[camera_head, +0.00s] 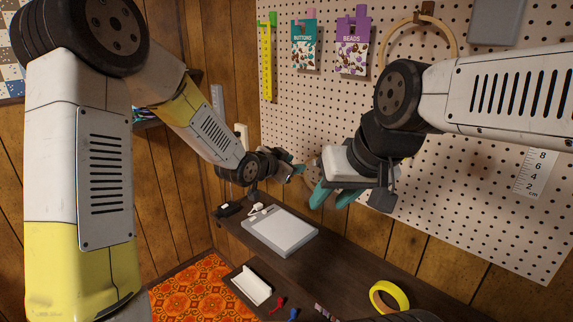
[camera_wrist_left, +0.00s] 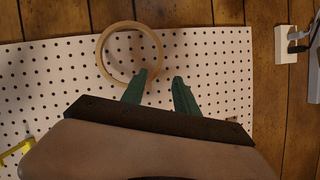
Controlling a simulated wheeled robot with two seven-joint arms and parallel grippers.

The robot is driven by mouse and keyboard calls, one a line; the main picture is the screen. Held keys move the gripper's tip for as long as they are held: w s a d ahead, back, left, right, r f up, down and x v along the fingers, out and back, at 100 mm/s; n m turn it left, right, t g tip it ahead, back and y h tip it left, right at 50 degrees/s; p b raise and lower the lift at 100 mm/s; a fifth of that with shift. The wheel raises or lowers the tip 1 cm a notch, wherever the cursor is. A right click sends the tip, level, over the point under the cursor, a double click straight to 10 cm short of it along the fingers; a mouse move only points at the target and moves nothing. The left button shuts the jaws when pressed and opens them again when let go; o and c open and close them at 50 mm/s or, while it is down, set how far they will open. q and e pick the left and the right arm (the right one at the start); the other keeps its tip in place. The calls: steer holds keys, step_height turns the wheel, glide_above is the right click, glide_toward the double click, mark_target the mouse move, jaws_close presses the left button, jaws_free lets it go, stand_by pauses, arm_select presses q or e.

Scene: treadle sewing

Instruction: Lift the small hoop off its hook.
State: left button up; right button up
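The small wooden hoop (camera_wrist_left: 108,70) hangs against the pegboard in the left wrist view, with its clasp end close to my fingertips. My left gripper (camera_wrist_left: 160,85) is open, its green fingers apart. The left fingertip overlaps the hoop's rim in the picture; I cannot tell whether they touch. In the head view my left gripper (camera_head: 297,171) is by the lower left of the pegboard, and the small hoop is mostly hidden behind my right gripper (camera_head: 333,196). The right gripper seems open and empty, its teal fingers pointing down. The hook is not clearly visible.
The pegboard (camera_head: 330,110) carries a larger hoop (camera_head: 385,42), a buttons packet (camera_head: 304,47), a beads packet (camera_head: 353,46) and a yellow strip (camera_head: 267,62). Below, the dark table (camera_head: 335,262) holds a grey-white case (camera_head: 280,233) and a yellow ring (camera_head: 389,297). My two grippers are close together.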

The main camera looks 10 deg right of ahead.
mark_target(306, 162)
arm_select(q)
steer(key=x, duration=0.8)
steer(key=shift+s+d, duration=0.1)
jaws_close()
steer(key=shift+r, duration=0.15)
steer(key=shift+r, duration=1)
